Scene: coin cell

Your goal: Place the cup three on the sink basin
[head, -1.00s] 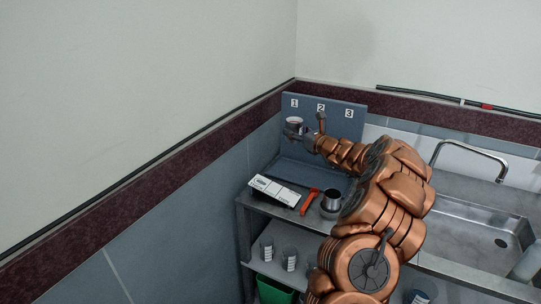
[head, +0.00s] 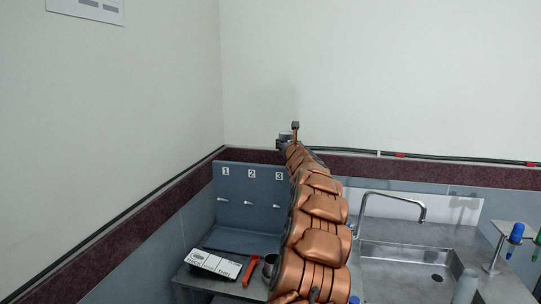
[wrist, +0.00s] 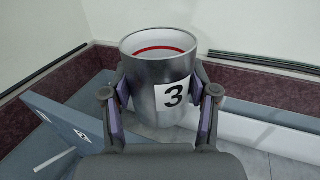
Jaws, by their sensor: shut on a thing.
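My gripper (wrist: 160,112) is shut on a grey metal cup in the wrist view. This cup three (wrist: 150,98) has a white label with a black 3 and a red line inside. It is upright, with its open top showing. In the head view my gripper (head: 285,146) holds the cup (head: 286,135) high, in line with the space just right of the pegboard's number 3. The sink basin (head: 400,262) is a steel basin at the lower right, with a drain and a curved tap (head: 395,196). The cup appears well away from it.
The blue-grey board (head: 235,178) has empty pegs under 1, 2 and 3. A white tray (head: 213,264), a red-orange object (head: 251,270) and another metal cup (head: 269,262) sit on the bench. A rack with coloured tubes (head: 515,235) stands right. My arm hides part of the bench.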

